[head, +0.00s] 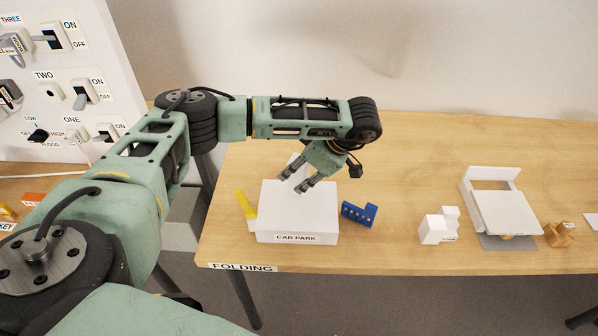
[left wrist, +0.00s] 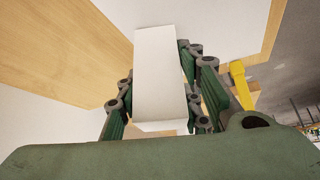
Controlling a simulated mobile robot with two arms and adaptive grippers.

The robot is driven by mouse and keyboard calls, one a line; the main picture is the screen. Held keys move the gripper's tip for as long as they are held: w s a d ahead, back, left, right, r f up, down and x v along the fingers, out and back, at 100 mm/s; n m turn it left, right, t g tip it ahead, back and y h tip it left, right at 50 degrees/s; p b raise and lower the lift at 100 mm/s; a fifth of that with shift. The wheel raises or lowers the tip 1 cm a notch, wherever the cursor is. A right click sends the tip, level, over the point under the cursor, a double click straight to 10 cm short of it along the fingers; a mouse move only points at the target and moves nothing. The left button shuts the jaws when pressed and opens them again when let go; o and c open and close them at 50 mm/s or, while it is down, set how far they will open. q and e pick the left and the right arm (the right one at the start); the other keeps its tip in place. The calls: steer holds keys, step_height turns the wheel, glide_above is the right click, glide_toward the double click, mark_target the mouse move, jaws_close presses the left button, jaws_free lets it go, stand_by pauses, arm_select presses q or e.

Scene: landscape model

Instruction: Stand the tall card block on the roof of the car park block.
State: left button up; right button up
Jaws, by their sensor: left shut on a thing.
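The car park block (head: 285,205) is a low white box with a "CAR PARK" label on its front. It stands near the left end of the wooden table. My left gripper (head: 302,186) is over the back part of its roof, pointing down. It is shut on the tall card block (left wrist: 157,75), a plain white oblong held between the fingers in the left wrist view. In the head view the block is mostly hidden by the gripper. I cannot tell whether it touches the roof. My right gripper is not in view.
A yellow piece (head: 246,204) stands just left of the car park, and a blue piece (head: 359,213) lies to its right. White blocks (head: 437,227) and a white open model (head: 505,210) stand further right. The table between is clear. A switch panel (head: 70,70) rises at the left.

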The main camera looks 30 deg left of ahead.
mark_target(307, 167)
arm_select(q)
steer(key=shift+f, duration=0.1)
steer(key=o, duration=0.9)
steer(key=shift+p+v, duration=1.6)
steer(key=shift+v, duration=1.95)
steer(key=shift+f, duration=0.1)
